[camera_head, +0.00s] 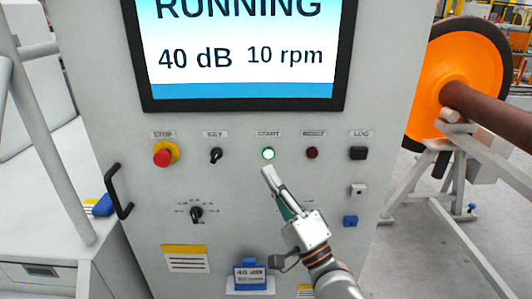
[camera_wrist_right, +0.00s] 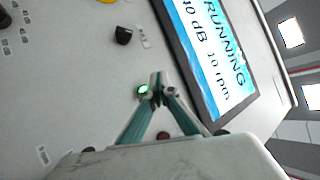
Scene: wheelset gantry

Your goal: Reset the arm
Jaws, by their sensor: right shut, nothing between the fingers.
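My right gripper (camera_head: 268,172) is shut and empty in front of the control cabinet (camera_head: 120,130). Its fingertips point up at the lit green START button (camera_head: 268,154) and appear just below it in the head view. In the right wrist view the shut fingertips (camera_wrist_right: 156,80) are beside the green button (camera_wrist_right: 143,89); whether they touch it cannot be told. The screen (camera_head: 240,55) reads RUNNING, 40 dB and 10 rpm. My left gripper is not in view.
The panel also has a red STOP button (camera_head: 166,154), a KEY switch (camera_head: 216,155), a dark red RESET button (camera_head: 312,153) and a black LOG button (camera_head: 358,153). A black handle (camera_head: 118,192) sticks out at left. An orange wheel (camera_head: 455,80) on a shaft stands at right.

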